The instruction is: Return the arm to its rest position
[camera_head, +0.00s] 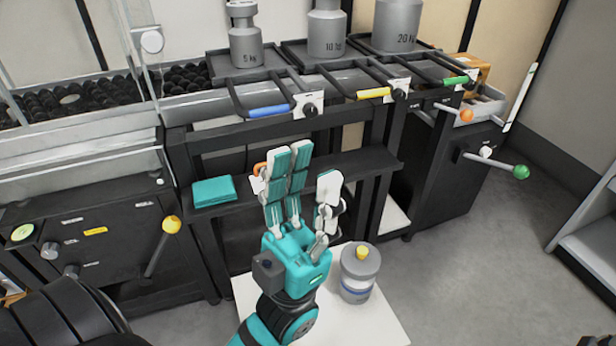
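My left gripper (309,172) stands in the middle of the picture with its teal and white fingers pointing up and away. Its fingers are spread apart and I see nothing held between them. It is in front of the dark shelf of the weighing table, beside and partly in front of a grey container with a yellow knob (359,272). That container stands upright on a white board (375,325).
Grey weights (245,45) stand on dark trays with coloured handles. Levers with yellow (171,224), orange (466,116) and green (520,172) knobs stick out.

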